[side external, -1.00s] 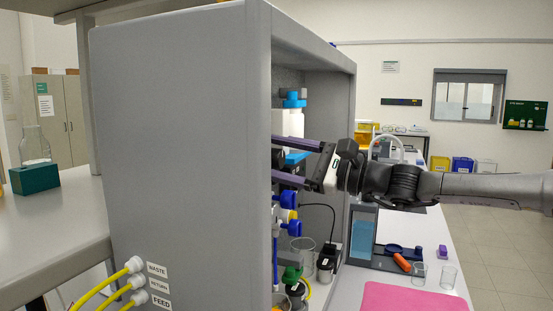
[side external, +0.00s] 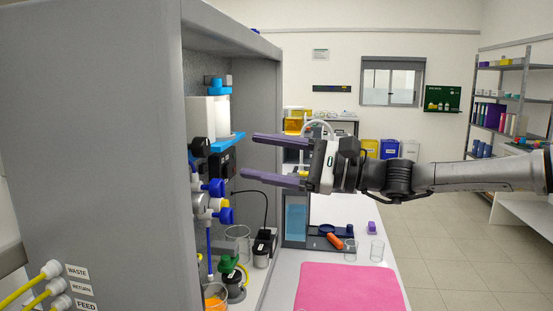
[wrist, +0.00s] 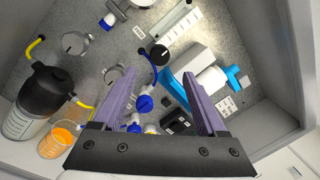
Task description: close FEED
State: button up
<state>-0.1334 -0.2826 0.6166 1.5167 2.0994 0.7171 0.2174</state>
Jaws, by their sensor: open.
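A FEED label (side external: 87,306) is on the grey cabinet's outer side, beside a yellow tube. Inside the cabinet, blue valve handles show in the side view, an upper one (side external: 216,187) and a lower one (side external: 225,215). In the wrist view, a blue handle (wrist: 145,103) shows between my fingers, with more blue and white fittings below it. I cannot tell which valve is FEED. My gripper (side external: 250,154) is open and empty, its purple fingers at the cabinet's open front, apart from the handles. It also shows in the wrist view (wrist: 158,80).
The cabinet wall (side external: 95,140) stands left. A black-capped bottle (wrist: 35,100) and an orange-filled beaker (wrist: 62,138) stand inside. A white block with a blue clamp (wrist: 185,70) is near my right finger. A pink mat (side external: 350,287) lies on the bench.

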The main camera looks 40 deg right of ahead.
jog(key=shift+v, duration=1.15)
jog(key=s+r+n, duration=0.1)
jog(key=s+r, duration=0.3)
jog(key=s+f+n+g+h, duration=0.1)
jog(key=s+f+n+g, duration=0.3)
jog(key=s+f+n, duration=0.5)
jog(key=s+d+f+n+g+h, duration=0.4)
jog(key=s+d+f+n+h, duration=0.4)
jog(key=s+d+f+h, duration=0.4)
jog(key=s+d+f, duration=0.5)
jog(key=f, duration=0.2)
jog(key=shift+d+n, duration=0.3)
